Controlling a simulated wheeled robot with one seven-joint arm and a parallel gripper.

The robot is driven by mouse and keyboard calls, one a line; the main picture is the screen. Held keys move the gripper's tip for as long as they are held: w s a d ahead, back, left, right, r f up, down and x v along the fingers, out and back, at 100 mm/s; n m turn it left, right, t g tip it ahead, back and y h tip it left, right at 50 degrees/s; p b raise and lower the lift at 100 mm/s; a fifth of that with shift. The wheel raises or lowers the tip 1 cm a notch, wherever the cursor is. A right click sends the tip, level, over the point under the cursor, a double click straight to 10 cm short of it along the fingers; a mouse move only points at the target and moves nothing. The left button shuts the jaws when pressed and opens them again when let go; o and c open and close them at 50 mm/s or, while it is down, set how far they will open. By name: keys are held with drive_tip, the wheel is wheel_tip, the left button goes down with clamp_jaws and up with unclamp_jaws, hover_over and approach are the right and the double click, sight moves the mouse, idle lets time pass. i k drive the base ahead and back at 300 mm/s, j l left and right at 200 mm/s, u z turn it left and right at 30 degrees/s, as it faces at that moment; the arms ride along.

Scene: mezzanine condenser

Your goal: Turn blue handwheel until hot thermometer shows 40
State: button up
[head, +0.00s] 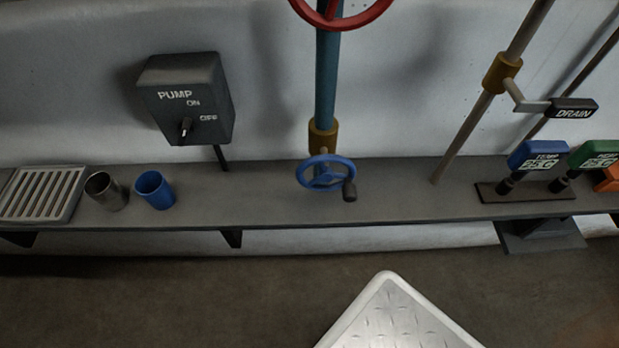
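The blue handwheel (326,173) sits low on a blue-green vertical pipe, just above the grey shelf. Its dark knob (349,190) is at the wheel's lower right. A brass collar (323,137) is on the pipe just above the wheel. At the right, a blue display box labelled TEMP (538,155) and a green display box (594,155) stand on a dark base; their readings are too small to tell surely. I cannot tell which is the hot thermometer. My gripper is not in view.
A red handwheel (340,14) is cut off at the top. A pump switch box (187,98) hangs at left. A drain lever (572,107) projects at right. A metal cup (105,191), a blue cup (155,190) and a grate (42,193) are on the shelf (250,195). Shelf beside the blue wheel is clear.

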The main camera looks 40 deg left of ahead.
sight(326, 173)
drive_tip(key=u, duration=1.7)
